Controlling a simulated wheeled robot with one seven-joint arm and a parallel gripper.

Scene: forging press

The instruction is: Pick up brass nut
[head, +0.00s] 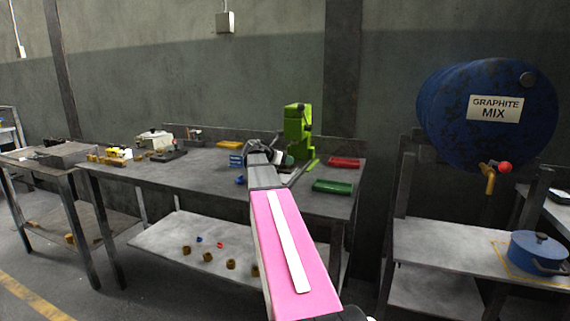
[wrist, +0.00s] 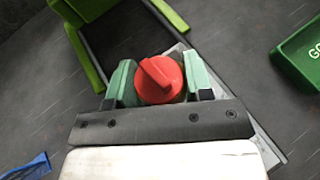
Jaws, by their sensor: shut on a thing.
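My gripper (wrist: 161,88) is shut on a round red piece with a raised ridge across its top (wrist: 160,80); it sits between the green fingers in the wrist view. In the head view my gripper (head: 284,160) is over the workbench beside the green press, and the held piece is not clear there. I cannot make out a piece that is surely the brass nut. Several brown-yellow pieces (head: 231,264) lie on the lower shelf, well below my gripper, with small red and blue pieces near them.
The green press (head: 298,130) stands at the back of the workbench (head: 205,178), close to my gripper. A green tray (head: 332,187) and a red tray (head: 344,162) lie to the right. A blue bin (head: 236,161) is to the left. A blue drum (head: 487,112) is farther right.

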